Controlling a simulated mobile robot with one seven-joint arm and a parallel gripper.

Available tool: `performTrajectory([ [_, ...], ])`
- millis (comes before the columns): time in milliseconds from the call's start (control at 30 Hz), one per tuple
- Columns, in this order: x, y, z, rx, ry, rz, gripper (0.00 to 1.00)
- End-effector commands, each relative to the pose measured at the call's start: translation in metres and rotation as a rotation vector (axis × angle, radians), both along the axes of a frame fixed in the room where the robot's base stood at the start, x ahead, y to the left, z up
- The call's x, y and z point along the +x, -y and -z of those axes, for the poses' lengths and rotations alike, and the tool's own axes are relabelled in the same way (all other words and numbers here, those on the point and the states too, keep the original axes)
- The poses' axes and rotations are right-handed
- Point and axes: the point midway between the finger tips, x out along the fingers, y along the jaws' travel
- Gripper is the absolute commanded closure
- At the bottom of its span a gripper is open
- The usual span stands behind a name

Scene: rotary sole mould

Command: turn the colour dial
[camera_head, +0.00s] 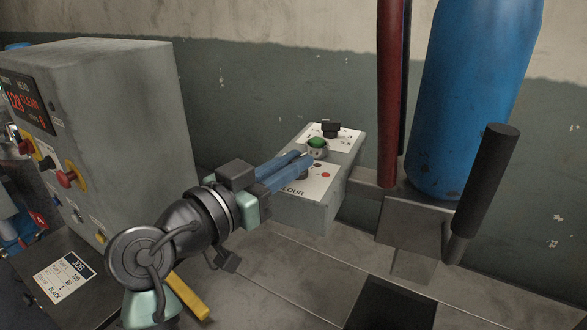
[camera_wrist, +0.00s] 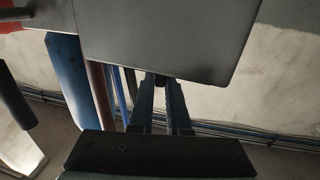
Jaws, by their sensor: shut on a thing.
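The grey control box (camera_head: 318,215) stands by the wall, and its sloped top has a white plate lettered "…LOUR" (camera_head: 318,186) with small coloured dots. My gripper (camera_head: 306,161) reaches over this plate from the left, its blue fingers shut on the colour dial. The fingers hide most of the dial in the head view, so its pointing direction cannot be told. In the wrist view my gripper (camera_wrist: 162,88) has its fingertips at the edge of the box (camera_wrist: 165,40), close together around a small dark part.
A green button (camera_head: 317,143) and a black selector knob (camera_head: 331,126) sit just behind the fingers. A grey cabinet (camera_head: 125,110) stands left. A job card (camera_head: 64,278) reads "BLACK". A red post (camera_head: 390,90), blue cylinder (camera_head: 468,100) and black-gripped lever (camera_head: 487,175) stand right.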

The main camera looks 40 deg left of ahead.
Motion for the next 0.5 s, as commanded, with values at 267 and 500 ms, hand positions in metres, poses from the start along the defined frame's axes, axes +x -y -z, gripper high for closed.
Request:
performTrajectory([
  [267,-0.0002,-0.0026,0.0016,-0.001,-0.002,0.088,1.00],
  [500,0.0003,-0.0020,0.0012,-0.002,-0.003,0.108,1.00],
])
